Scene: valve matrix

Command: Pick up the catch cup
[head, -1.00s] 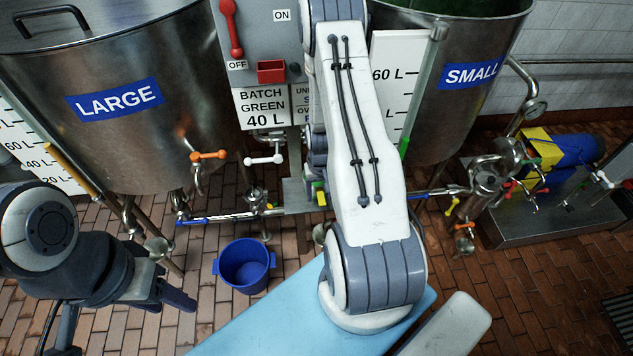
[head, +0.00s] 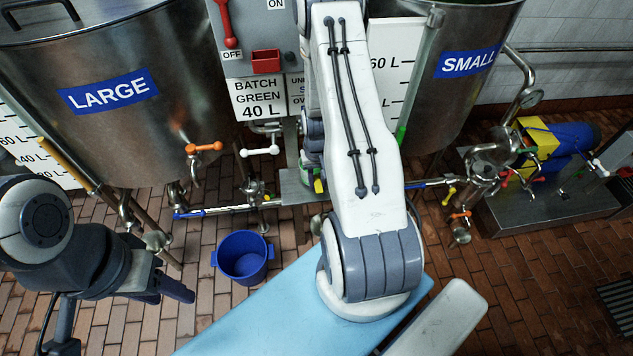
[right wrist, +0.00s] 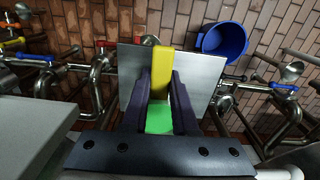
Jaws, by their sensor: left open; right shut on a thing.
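The catch cup looks to be the green piece (right wrist: 160,118) with a yellow handle-like bar (right wrist: 160,62), seen in the right wrist view over a flat steel shelf (right wrist: 130,75). My right gripper (right wrist: 160,88) is shut on it, with a dark finger on each side. I cannot tell whether it touches the shelf. In the head view, only a bit of its yellow (head: 319,186) shows beside my white right arm, which hides most of my right gripper. My left gripper (head: 172,290) is open and empty at the lower left, over the brick floor.
A blue bucket (head: 243,258) stands on the floor below the shelf. The LARGE tank (head: 95,120) is at left and the SMALL tank (head: 460,110) at right, with pipes and coloured valves between. A blue and yellow pump (head: 560,145) stands at far right.

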